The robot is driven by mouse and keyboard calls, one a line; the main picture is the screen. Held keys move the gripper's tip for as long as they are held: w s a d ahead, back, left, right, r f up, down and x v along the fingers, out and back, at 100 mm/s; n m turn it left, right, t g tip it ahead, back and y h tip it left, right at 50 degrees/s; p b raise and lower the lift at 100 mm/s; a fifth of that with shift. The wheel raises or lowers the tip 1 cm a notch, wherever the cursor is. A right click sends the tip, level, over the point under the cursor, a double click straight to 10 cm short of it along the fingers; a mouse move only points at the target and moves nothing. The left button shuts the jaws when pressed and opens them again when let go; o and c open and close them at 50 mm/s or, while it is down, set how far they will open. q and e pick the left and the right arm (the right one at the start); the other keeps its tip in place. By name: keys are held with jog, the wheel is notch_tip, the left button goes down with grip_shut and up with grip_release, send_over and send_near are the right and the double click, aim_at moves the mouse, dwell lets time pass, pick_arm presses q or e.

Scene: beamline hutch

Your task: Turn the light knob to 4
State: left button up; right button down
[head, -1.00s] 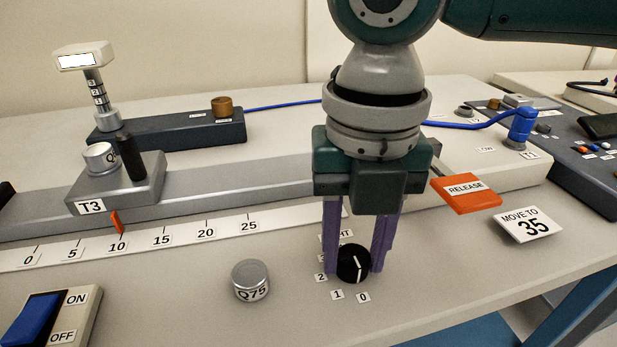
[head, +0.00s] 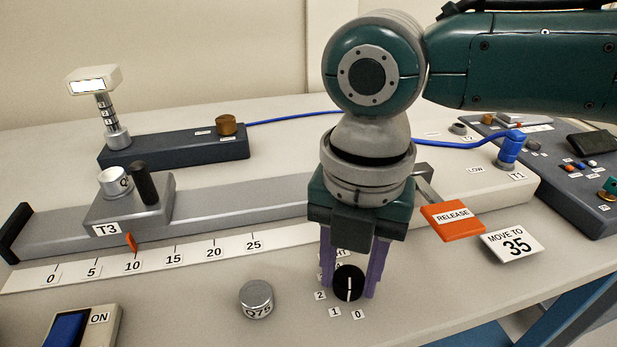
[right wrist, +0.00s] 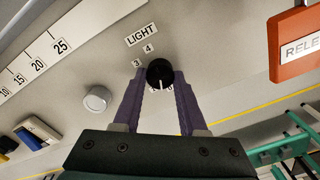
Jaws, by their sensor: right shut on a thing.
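The light knob (head: 349,284) is a round black knob with a white line, standing on the bench front. The line points down, toward the 0 and 1 labels; the exact setting is hard to read. My right gripper (head: 348,287) reaches down from above with purple fingers on either side of the knob, shut on it. The right wrist view shows the knob (right wrist: 160,73) between the fingertips, with the LIGHT label (right wrist: 141,35) and the 3 and 4 labels (right wrist: 149,48) beyond it. In the head view the fingers partly hide the upper labels. My left gripper is not in view.
A grey Q75 cylinder (head: 256,299) stands left of the knob. An orange RELEASE lever (head: 453,220) and a MOVE TO 35 card (head: 513,244) are to the right. The rail with its number scale (head: 194,252) lies behind. A blue ON/OFF switch (head: 66,332) is at front left.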

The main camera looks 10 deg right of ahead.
jog(key=m+p, duration=0.1)
jog(key=m, duration=0.1)
jog(key=m+p, duration=0.1)
jog(key=p, duration=0.1)
jog(key=shift+r+m, duration=0.2)
jog(key=shift+m, duration=0.2)
jog(key=m+p, duration=0.2)
jog(key=m, duration=0.2)
jog(key=shift+m+p, duration=0.3)
jog(key=shift+p, duration=0.05)
jog(key=m+p, duration=0.1)
jog(key=m, duration=0.2)
jog(key=shift+a+m+p, duration=0.1)
jog(key=shift+m+p, duration=0.2)
jog(key=shift+p, duration=0.05)
jog(key=m+p, duration=0.1)
jog(key=m, duration=0.3)
jog(key=shift+w+f+m+p, duration=0.1)
jog(key=shift+m+p, duration=0.2)
jog(key=m+p, duration=0.1)
jog(key=m, duration=0.7)
jog(key=shift+w+p, duration=0.1)
jog(key=shift+p, duration=0.3)
jog(key=m, duration=0.3)
jog(key=shift+m, duration=0.3)
jog(key=shift+m+p, duration=0.4)
jog(key=shift+m, duration=1.5)
